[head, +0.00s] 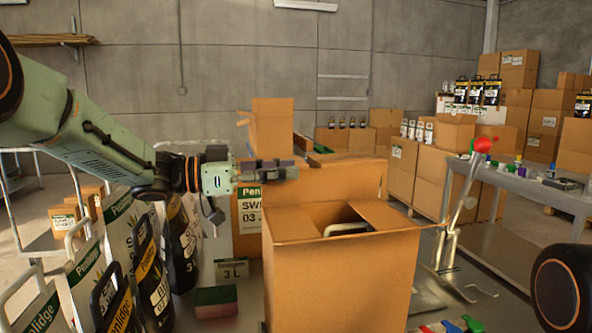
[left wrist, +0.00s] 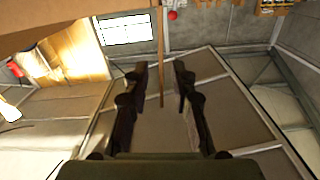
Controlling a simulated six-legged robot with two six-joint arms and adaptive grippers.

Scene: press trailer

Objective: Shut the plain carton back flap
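The plain carton (head: 340,280) stands in front of me with its top partly open. Its back flap (head: 335,182) stands up at the far side. The left flap (head: 292,222) and right flap (head: 385,216) lie folded inward, with a gap between them showing a pale handle (head: 347,228) inside. My left gripper (head: 292,172) points right, at the upper left part of the back flap; I cannot tell whether it touches. In the left wrist view its two fingers (left wrist: 160,70) are apart, with a thin brown strip (left wrist: 161,50) seen between them. My right gripper is out of view.
A smaller carton (head: 272,125) stands behind the back flap. Several labelled bags (head: 120,275) stand at the left, near a green and red block (head: 215,302). A metal lever stand (head: 455,235) and a grey table (head: 530,187) are at the right. Cartons are stacked behind.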

